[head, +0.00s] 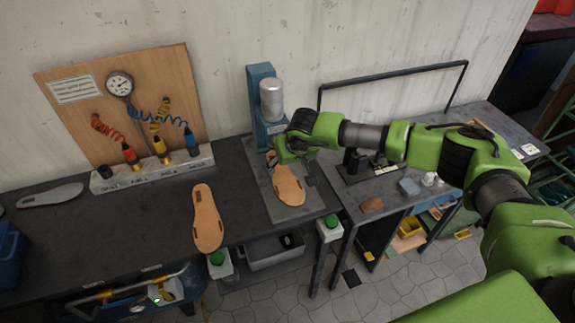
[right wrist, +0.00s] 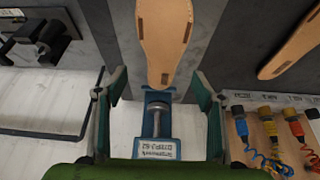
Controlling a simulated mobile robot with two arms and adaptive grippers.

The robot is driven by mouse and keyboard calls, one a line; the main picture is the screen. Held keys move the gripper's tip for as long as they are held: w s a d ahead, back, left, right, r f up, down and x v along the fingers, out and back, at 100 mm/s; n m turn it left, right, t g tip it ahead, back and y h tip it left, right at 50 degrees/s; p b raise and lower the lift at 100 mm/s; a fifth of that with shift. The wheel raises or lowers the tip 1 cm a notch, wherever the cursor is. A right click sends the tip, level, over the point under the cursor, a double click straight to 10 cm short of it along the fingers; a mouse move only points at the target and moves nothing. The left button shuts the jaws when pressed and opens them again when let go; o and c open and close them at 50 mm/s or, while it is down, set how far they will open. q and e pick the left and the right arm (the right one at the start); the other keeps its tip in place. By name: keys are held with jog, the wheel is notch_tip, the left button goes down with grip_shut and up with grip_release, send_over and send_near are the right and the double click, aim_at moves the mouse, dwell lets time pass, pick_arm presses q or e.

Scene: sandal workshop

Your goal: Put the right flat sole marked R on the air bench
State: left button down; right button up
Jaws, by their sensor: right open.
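Two tan flat soles with dark slots are in the head view. One sole (head: 289,186) lies on the grey plate (head: 307,207) of the blue press; the other sole (head: 208,222) lies on the dark bench (head: 150,222) under the gauge board. I cannot read an R on either. My right gripper (head: 291,156) is above the press plate, at the far end of the first sole. In the right wrist view its open fingers (right wrist: 160,82) stand either side of that sole's narrow end (right wrist: 164,40); the other sole (right wrist: 292,45) is at the right. My left gripper is not visible.
The gauge board (head: 125,105) has red, yellow and blue coiled hoses on a labelled block. A grey sole (head: 50,195) lies far left. The blue press column (head: 261,105) stands behind the plate. A side table with a dark frame (head: 395,72) is at the right.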

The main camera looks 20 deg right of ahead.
aim_at(283, 175)
jog(key=b+x, duration=0.5)
jog(key=x, duration=0.1)
jog(key=shift+a+f, duration=0.15)
jog(key=shift+f, duration=0.3)
jog(key=shift+b+x, duration=0.8)
jog(key=shift+b, duration=0.25)
jog(key=shift+w+r, duration=0.1)
jog(key=shift+w, duration=0.05)
jog(key=c, duration=0.9)
jog(key=shift+o, duration=0.2)
jog(key=shift+r, duration=0.1)
jog(key=shift+s+r+p, duration=0.8)
jog(key=shift+r+p, duration=0.05)
jog(key=shift+p, duration=0.4)
jog(key=shift+s+r, duration=0.15)
jog(key=shift+s, duration=0.05)
